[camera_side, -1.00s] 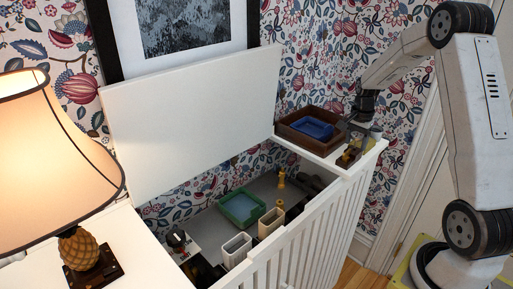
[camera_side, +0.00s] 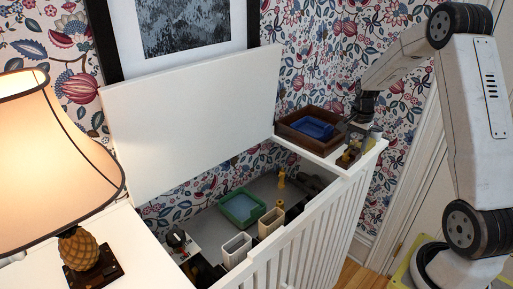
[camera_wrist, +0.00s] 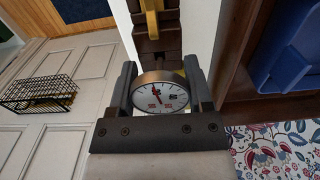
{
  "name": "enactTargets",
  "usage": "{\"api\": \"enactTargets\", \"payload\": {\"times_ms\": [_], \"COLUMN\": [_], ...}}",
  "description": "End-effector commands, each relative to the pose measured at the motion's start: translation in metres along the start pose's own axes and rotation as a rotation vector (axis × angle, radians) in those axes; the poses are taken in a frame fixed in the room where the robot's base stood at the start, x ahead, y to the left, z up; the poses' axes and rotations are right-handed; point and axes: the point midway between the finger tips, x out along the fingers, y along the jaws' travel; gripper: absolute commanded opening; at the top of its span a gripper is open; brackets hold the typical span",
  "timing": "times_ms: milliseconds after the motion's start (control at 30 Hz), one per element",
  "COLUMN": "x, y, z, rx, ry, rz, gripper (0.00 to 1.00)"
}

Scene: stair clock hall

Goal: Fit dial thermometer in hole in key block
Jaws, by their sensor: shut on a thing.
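The dial thermometer (camera_wrist: 160,93) has a round white face with red marks and a metal rim. My gripper (camera_wrist: 158,82) is shut on it, with one dark finger on each side of the rim. In the side view my gripper (camera_side: 364,118) is above the small white shelf at the right. A dark brown block with a yellow piece on it, likely the key block (camera_wrist: 155,48), lies just past the thermometer in the wrist view. It shows small on the shelf in the side view (camera_side: 347,158). I cannot make out its hole, and the thermometer's stem is hidden.
A brown tray (camera_side: 287,133) holding a blue tray (camera_side: 312,128) stands left of my gripper on the white shelf (camera_side: 325,160). The open bin below holds a green tray (camera_side: 261,211) and white holders (camera_side: 236,251). A raised white lid (camera_side: 195,120) stands behind.

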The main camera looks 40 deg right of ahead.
Motion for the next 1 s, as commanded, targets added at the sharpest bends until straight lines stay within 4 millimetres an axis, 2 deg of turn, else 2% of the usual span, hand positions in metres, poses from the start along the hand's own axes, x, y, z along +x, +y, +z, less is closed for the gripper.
{"api": "enactTargets", "payload": {"times_ms": [1000], "x": [0.015], "y": [0.000], "z": [0.000], "rx": [0.000], "ry": [0.000], "rz": [0.000], "gripper": [0.08]}}
